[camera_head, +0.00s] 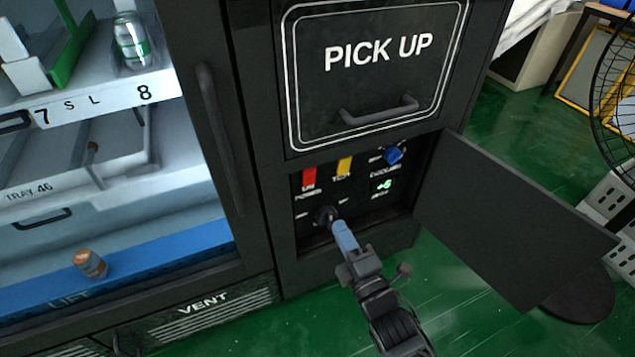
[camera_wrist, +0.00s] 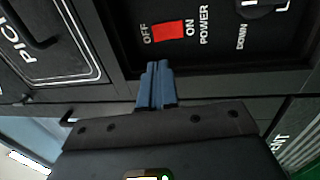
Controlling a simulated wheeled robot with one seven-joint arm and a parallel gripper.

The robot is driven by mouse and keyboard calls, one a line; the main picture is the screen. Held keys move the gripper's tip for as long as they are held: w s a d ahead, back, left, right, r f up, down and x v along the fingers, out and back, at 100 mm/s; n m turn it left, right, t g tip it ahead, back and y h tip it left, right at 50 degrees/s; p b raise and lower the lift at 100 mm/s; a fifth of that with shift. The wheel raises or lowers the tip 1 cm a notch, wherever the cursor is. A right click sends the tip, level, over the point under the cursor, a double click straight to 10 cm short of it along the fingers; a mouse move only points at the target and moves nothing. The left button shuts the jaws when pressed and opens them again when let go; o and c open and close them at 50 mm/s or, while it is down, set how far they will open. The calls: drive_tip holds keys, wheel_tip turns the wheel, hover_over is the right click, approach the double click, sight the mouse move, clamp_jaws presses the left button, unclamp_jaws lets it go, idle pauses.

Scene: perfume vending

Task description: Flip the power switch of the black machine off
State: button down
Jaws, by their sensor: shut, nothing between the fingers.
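The black machine (camera_head: 250,110) fills the middle of the head view. In its open recess is a red power switch (camera_head: 309,179), at the upper left of the control panel. In the wrist view the red switch (camera_wrist: 168,33) sits between the labels OFF and ON, with POWER beside ON. I cannot tell which way it is tilted. My gripper (camera_head: 336,222) is shut and empty, its blue fingers pointing into the recess below the switch. In the wrist view its fingertips (camera_wrist: 158,66) are just below the switch, apart from it in the picture.
A black knob (camera_head: 325,214) sits just beside my fingertips in the head view. A yellow switch (camera_head: 344,167) and a blue knob (camera_head: 393,155) are on the same panel. The open panel door (camera_head: 510,220) sticks out at the right. Green floor (camera_head: 455,310) is clear below.

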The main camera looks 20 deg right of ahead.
sight(310, 173)
drive_tip(key=w, duration=0.4)
drive_tip(key=w+r+b, duration=0.1)
drive_tip(key=w, duration=0.4)
drive_tip(key=w+r+b, duration=0.1)
drive_tip(key=w, duration=0.3)
drive_tip(key=shift+w, duration=0.4)
